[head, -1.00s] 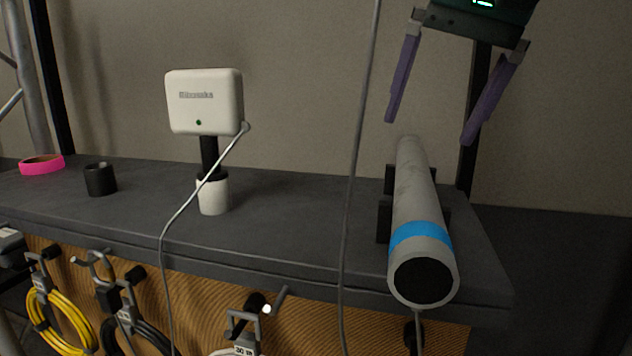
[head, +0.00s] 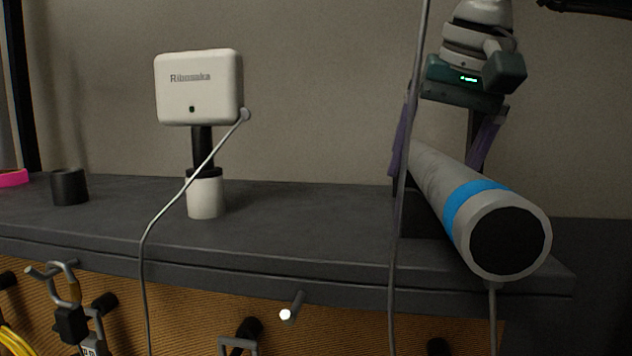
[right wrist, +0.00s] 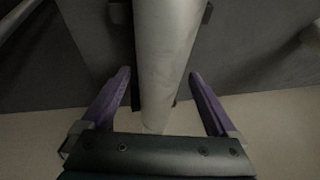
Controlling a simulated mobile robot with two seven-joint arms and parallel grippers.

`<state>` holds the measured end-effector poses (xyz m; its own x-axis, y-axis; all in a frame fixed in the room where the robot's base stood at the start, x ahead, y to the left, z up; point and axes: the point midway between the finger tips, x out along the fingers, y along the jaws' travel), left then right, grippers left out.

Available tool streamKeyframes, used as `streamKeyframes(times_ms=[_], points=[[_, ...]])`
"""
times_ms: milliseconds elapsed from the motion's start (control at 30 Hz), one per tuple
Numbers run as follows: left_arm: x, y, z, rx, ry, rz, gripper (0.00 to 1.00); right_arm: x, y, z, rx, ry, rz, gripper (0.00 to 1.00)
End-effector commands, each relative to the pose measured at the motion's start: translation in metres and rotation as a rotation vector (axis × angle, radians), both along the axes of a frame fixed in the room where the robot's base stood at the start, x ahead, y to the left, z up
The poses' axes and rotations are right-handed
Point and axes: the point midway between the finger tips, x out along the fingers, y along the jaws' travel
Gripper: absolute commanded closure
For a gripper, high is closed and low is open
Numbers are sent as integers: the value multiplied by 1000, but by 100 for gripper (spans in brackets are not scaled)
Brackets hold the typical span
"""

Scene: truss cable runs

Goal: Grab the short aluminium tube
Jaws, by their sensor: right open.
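The short aluminium tube (head: 475,212) is grey with a blue band near its dark, open-looking front end. It lies on the right end of the dark shelf, pointing toward me, its front end over the shelf edge. My right gripper (head: 437,165) is open at the tube's far end, its purple fingers on either side. In the right wrist view the tube (right wrist: 167,50) runs between the spread fingers (right wrist: 158,74), with a visible gap on both sides. A hanging grey cable partly covers the left finger in the head view. My left gripper is not in view.
A white box (head: 198,88) on a post stands on the shelf (head: 300,215), with a cable drooping from it. A black cup-like cylinder (head: 70,187) and pink ring (head: 12,178) are at left. Hooks (head: 290,306) stick out below. The grey cable (head: 398,240) hangs before the shelf.

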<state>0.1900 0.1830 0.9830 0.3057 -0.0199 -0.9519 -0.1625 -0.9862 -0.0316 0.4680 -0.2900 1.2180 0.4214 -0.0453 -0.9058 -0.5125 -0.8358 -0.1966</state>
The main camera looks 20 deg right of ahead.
Motion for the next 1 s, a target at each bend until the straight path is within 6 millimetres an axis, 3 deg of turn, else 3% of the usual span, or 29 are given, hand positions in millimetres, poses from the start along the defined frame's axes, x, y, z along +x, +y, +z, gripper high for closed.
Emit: streamKeyframes(times_ms=[67,167,900,1000], points=[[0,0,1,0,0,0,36,0,0,1,0,0,0,6],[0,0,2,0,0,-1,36,0,0,2,0,0,0,15],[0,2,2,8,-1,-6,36,0,0,1,0,1,0,98],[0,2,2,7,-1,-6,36,0,0,1,0,1,-1,100]])
